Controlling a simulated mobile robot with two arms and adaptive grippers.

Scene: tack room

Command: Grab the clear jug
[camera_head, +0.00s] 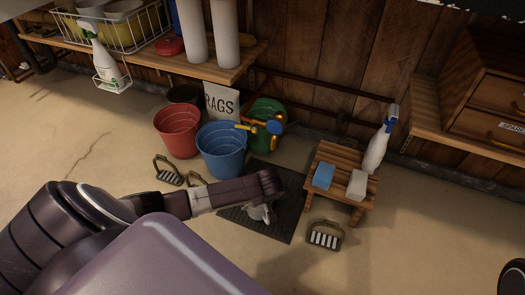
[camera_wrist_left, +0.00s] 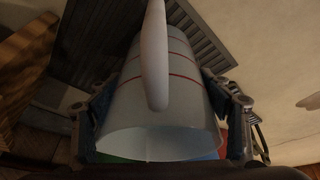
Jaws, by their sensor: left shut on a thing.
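The clear jug (camera_wrist_left: 185,105) fills the middle of the left wrist view, a pale see-through body with red lines and a white handle toward the camera. Its open rim faces the bottom of that view. My left gripper (camera_wrist_left: 160,112) has a finger on each side of the jug and is shut on it. In the head view the left gripper (camera_head: 268,186) is over the dark slatted mat (camera_head: 285,222), and a small part of the jug (camera_head: 260,213) shows beneath it. The gripper hides most of the jug there. My right gripper is not in view.
A blue bucket (camera_head: 222,152) and a red bucket (camera_head: 177,132) stand behind my left arm. A green watering can (camera_head: 265,113) is behind the mat. A wooden stool (camera_head: 338,157) with sponges and a spray bottle (camera_head: 380,140) stands at right.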

